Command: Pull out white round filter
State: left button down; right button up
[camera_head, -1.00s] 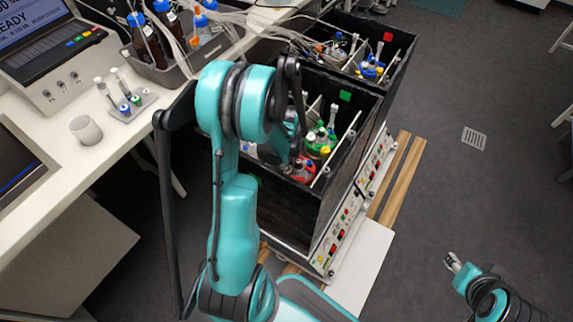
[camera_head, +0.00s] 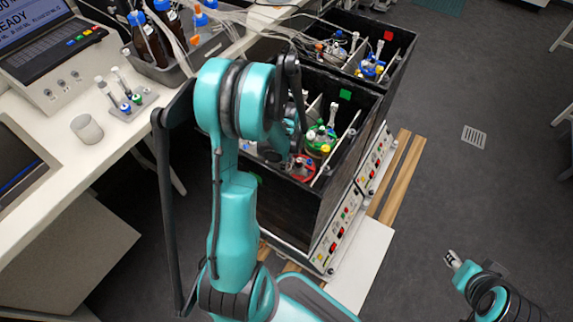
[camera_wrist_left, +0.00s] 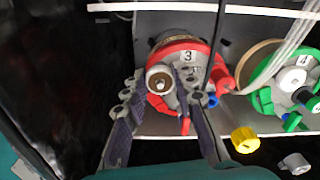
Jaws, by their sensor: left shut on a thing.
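The white round filter (camera_wrist_left: 160,79) shows end-on in the left wrist view, at the red-collared vessel marked 3 (camera_wrist_left: 184,50). My left gripper (camera_wrist_left: 158,92) has a finger on each side of it and is shut on it. The filter is still close over the red collar; I cannot tell whether it is apart from its port. In the head view my left arm hides the filter and most of the left gripper, above the red vessel (camera_head: 301,170) in the near black box. My right gripper (camera_head: 452,258) is at the lower right, away from the boxes; its jaws are too small to read.
A green-collared vessel (camera_wrist_left: 283,80) marked 4 stands just right, with tubes above it. A yellow cap (camera_wrist_left: 245,140) is near the right finger. The near black box (camera_head: 290,215) has tall walls; another black box (camera_head: 400,72) stands behind. The white bench (camera_head: 62,135) is at left.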

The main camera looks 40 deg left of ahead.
pick_arm(q)
jog(key=shift+r, duration=0.45)
jog(key=shift+r+p, duration=0.4)
jog(key=shift+p, duration=0.05)
jog(key=shift+r, duration=0.1)
jog(key=shift+r+p, duration=0.95)
jog(key=shift+r, duration=0.4)
jog(key=shift+r, duration=0.1)
